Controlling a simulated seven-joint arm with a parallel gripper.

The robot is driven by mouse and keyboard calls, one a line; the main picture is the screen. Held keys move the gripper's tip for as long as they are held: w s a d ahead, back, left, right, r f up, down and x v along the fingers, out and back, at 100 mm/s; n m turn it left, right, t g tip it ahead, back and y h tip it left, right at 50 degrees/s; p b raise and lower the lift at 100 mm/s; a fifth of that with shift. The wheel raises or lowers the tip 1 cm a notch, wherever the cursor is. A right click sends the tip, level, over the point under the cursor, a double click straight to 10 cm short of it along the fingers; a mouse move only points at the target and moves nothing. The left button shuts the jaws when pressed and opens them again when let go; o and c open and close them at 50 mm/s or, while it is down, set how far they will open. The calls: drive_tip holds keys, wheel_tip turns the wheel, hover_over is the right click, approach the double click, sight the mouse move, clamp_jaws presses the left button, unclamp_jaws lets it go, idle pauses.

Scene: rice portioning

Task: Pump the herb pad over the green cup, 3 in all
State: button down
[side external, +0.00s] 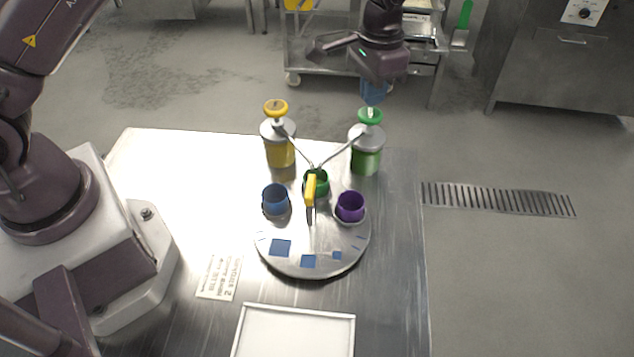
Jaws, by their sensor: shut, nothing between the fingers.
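A green dispenser (366,160) with a grey lid and a green pad (370,116) on top stands at the back right of the table. I take the green pad for the herb pad. My gripper (374,97) is shut and empty, its blue fingertips pointing down just above the green pad; I cannot tell if they touch it. The green cup (322,180) sits at the back of a round metal turntable (290,262), where the dispenser spouts meet. A yellow handle on the turntable partly hides this cup.
A yellow dispenser (280,152) with a yellow pad stands at the back left. A blue cup (275,198) and a purple cup (350,206) sit on the turntable, either side of the yellow handle (310,190). A white tray (296,335) and a printed label (219,278) lie in front.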

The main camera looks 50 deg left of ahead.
sight(370, 112)
drive_tip(key=shift+f, duration=0.15)
idle(0.4)
drive_tip(key=shift+f, duration=1.75)
drive_tip(key=shift+r, duration=1.9)
drive_tip(key=shift+f, duration=0.15)
drive_tip(key=shift+f, duration=1.8)
drive_tip(key=shift+r, duration=1.95)
